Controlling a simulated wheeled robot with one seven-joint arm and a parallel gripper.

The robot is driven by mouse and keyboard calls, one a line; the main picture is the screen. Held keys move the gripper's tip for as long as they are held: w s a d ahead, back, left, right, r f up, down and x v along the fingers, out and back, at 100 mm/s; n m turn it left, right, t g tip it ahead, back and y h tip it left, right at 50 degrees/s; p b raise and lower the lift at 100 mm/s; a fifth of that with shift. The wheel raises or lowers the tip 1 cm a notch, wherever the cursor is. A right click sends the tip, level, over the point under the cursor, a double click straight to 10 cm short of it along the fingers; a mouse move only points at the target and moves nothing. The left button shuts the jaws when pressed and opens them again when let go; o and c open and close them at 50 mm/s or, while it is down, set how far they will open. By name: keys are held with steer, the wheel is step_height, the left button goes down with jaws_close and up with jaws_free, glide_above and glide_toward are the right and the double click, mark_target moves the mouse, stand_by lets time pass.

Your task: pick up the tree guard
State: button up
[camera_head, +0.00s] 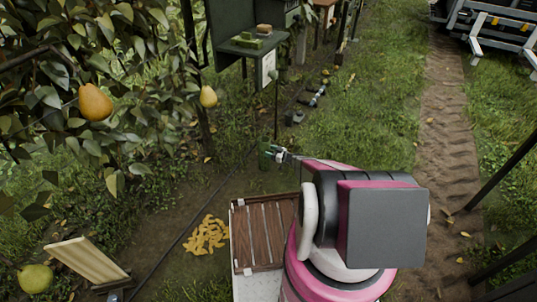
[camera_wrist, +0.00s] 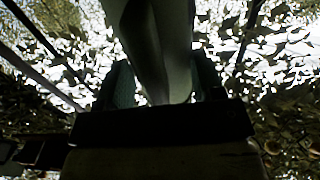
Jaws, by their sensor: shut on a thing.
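The tree guard shows in the wrist view as a dark grey-green curved piece (camera_wrist: 160,45) that runs from the top edge down between my fingers. In the head view a small green piece (camera_head: 264,156) at my gripper appears to be the same guard, mostly too small to make out. My gripper (camera_head: 273,152) reaches out beyond my body, over the grass. In the wrist view its two dark textured fingers stand on either side of the guard, shut on it. The guard's far end is out of the wrist view.
A wooden slatted crate (camera_head: 236,238) lies beside my body. Yellow pieces (camera_head: 206,235) are heaped on the ground to its left. A pear tree with pears (camera_head: 96,102) fills the left. A green cabinet (camera_head: 233,30) stands at the back. A dirt path (camera_head: 445,120) runs at right.

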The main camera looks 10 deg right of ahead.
mark_target(269, 146)
steer(key=shift+r, duration=0.15)
steer(key=shift+r, duration=0.8)
step_height(269, 146, up, 2)
steer(key=shift+s+r, duration=0.1)
steer(key=shift+r, duration=0.05)
steer(key=s+a+r, duration=0.3)
steer(key=s+r, duration=0.4)
steer(key=s, duration=0.4)
steer(key=shift+a, duration=0.3)
steer(key=shift+w+f, duration=0.1)
